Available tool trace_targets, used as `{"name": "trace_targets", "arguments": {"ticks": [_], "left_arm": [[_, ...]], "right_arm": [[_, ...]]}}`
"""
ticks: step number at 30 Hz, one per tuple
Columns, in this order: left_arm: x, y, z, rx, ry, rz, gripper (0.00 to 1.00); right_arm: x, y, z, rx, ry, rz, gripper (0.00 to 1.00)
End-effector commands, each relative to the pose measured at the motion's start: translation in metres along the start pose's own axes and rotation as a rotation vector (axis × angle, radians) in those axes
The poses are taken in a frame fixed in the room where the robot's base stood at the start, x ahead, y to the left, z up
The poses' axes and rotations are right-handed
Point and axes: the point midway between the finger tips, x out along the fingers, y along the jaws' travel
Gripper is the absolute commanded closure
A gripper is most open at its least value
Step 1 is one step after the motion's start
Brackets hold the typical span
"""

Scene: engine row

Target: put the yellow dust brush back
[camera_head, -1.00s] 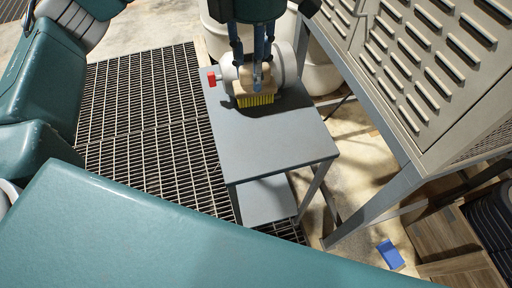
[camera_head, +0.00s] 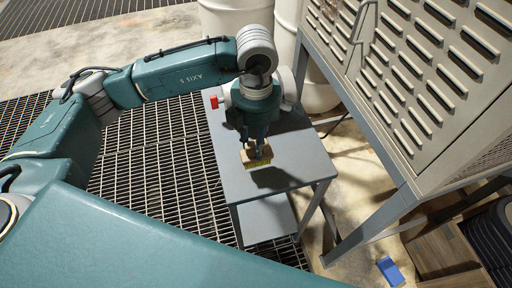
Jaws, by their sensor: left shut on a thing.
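The yellow dust brush (camera_head: 258,158) has a pale wooden block and yellow bristles. It is in my left gripper (camera_head: 257,148), which is shut on it and points down over the small grey table (camera_head: 293,152). The bristles face the tabletop; I cannot tell whether they touch it. The upper part of the brush is partly hidden by the gripper fingers. My right gripper is not in view.
A red-handled fitting (camera_head: 214,102) shows at the table's far left, partly behind my arm. A louvred beige cabinet (camera_head: 430,75) on grey legs stands close on the right. White drums (camera_head: 318,85) stand behind. A blue object (camera_head: 390,271) lies on the floor. The table's front half is clear.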

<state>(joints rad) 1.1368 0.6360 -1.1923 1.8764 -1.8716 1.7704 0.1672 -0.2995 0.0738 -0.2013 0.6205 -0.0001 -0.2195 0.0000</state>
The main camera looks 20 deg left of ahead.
Motion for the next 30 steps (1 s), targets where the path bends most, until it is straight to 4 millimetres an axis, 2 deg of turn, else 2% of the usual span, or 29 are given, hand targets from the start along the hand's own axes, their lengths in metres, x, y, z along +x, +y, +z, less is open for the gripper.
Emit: {"name": "trace_targets", "arguments": {"ticks": [6,18,19,21,30], "left_arm": [[0.031,-0.001,-0.001,0.000,0.002,-0.002,0.94],[0.039,0.000,0.000,0.001,0.000,0.000,0.94],[0.038,0.000,0.000,0.001,0.000,0.000,0.66],[0.037,0.000,0.000,0.001,0.000,0.000,0.52],[0.036,0.000,0.000,0.000,0.001,0.000,0.51]], "right_arm": [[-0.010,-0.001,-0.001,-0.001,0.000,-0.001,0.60],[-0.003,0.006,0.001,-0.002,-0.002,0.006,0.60],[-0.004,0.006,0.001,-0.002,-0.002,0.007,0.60],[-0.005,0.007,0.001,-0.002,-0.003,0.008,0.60],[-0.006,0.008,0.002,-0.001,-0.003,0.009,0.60]]}}
